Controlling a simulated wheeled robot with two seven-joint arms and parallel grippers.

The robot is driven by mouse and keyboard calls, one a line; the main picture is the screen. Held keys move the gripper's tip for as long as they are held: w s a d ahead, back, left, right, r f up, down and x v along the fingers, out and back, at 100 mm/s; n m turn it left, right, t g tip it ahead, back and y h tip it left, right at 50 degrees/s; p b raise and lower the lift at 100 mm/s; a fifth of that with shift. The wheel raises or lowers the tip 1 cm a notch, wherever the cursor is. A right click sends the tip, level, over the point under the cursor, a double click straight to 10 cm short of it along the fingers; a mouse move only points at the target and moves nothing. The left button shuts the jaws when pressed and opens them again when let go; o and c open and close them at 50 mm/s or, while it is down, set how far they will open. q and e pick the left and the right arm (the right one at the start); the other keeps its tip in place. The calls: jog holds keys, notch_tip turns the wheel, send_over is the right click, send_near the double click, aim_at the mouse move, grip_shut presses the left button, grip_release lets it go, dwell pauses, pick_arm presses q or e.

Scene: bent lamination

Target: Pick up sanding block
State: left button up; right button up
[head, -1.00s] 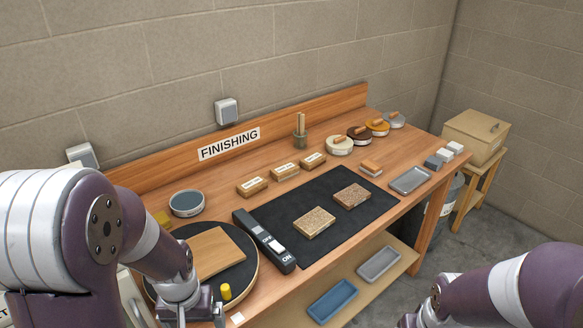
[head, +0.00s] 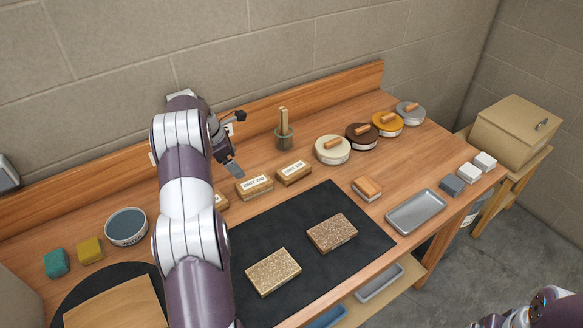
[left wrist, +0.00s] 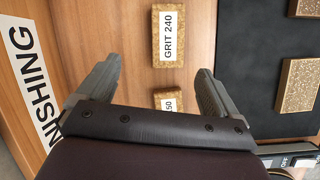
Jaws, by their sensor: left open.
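Tan sanding blocks with grit labels stand in a row on the bench. The block marked GRIT 240 (head: 254,186) is in the middle; it also shows at the top of the left wrist view (left wrist: 168,40). Another tan block (head: 294,173) stands to its right. A third (head: 221,201) is mostly hidden behind my left arm; its label ends in 50 in the left wrist view (left wrist: 168,100). My left gripper (head: 238,142) is open and empty above and behind the row. In the left wrist view its fingers (left wrist: 160,72) straddle the row's line, apart from the blocks.
A black mat (head: 300,248) with two speckled cork-like blocks lies in front of the row. Round tins, a wood-topped block (head: 367,189) and a grey tray (head: 416,211) are to the right. A wooden backboard (head: 330,92) edges the bench.

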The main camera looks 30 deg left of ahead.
pick_arm(q)
jog(key=shift+s+d+f+n, duration=0.25)
jog(key=shift+d+f+n, duration=0.05)
jog(key=shift+f+n, duration=0.3)
jog(key=shift+s+d+f+n, duration=0.25)
jog(key=shift+f+n, duration=0.2)
jog(key=shift+n, duration=0.15)
jog(key=p, duration=0.1)
send_over(253, 183)
jog(key=s+a, duration=0.1)
jog(key=s, duration=0.1)
notch_tip(253, 183, down, 4)
jog(key=shift+w+a+f, duration=0.15)
jog(key=p+x, duration=0.2)
jog(key=x, duration=0.2)
jog(key=shift+f, duration=0.2)
jog(key=shift+w+f, duration=0.2)
jog(key=shift+f, duration=0.15)
jog(key=shift+s+r, duration=0.1)
jog(key=c, duration=1.1)
pick_arm(e)
jog(key=r, duration=0.1)
jog(key=s+r, duration=0.1)
jog(key=r, duration=0.1)
jog(key=shift+s+a+r, duration=0.1)
jog(key=shift+r, duration=0.1)
